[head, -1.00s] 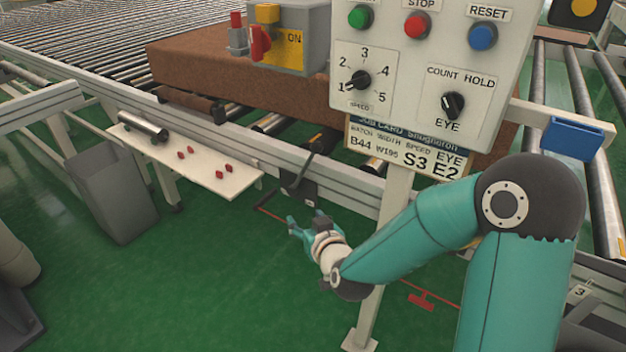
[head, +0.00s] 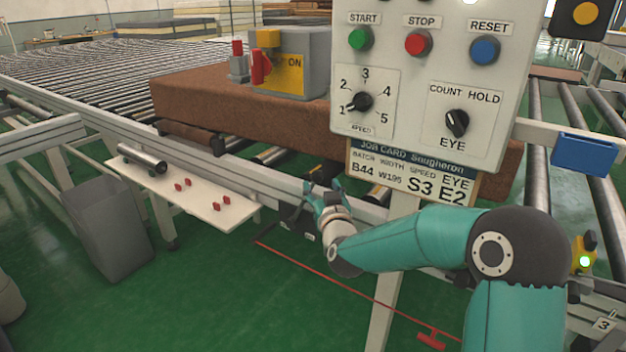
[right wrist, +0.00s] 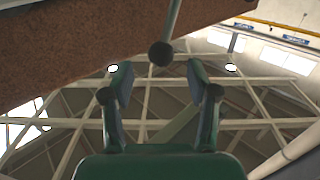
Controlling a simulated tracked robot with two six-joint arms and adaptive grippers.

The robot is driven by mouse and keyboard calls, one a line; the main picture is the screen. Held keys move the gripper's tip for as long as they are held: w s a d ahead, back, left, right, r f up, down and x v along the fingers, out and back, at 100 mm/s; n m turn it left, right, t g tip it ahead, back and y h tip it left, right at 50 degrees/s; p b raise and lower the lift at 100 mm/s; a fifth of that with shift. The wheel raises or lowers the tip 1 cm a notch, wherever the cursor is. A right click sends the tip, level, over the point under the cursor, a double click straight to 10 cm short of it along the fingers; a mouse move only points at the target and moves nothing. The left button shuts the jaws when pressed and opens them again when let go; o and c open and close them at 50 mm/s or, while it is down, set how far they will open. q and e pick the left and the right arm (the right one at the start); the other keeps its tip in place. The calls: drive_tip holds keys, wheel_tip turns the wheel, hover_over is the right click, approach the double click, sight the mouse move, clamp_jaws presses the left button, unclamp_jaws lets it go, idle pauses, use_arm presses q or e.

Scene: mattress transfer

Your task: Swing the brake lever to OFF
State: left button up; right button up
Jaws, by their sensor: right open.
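The brake lever appears in the right wrist view as a rod ending in a dark ball knob (right wrist: 160,53). The knob is centred between and just beyond my fingertips, and nothing grips it. In the head view my right gripper (head: 322,190) is at the conveyor's side rail, below the control panel. It is open and empty, fingers pointing up. There the lever is mostly hidden by or merged with the gripper; dark parts (head: 296,222) show beside it. I cannot read an OFF mark at the lever. My left gripper is not in view.
The control panel (head: 415,125) and its post stand close to my right arm. A brown mattress (head: 210,105) lies on the conveyor behind the rail. A white shelf (head: 205,200) is at left.

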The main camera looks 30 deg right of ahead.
sight(319, 180)
drive_tip(key=shift+x, duration=2.6)
drive_tip(key=shift+c, duration=0.3)
clamp_jaws()
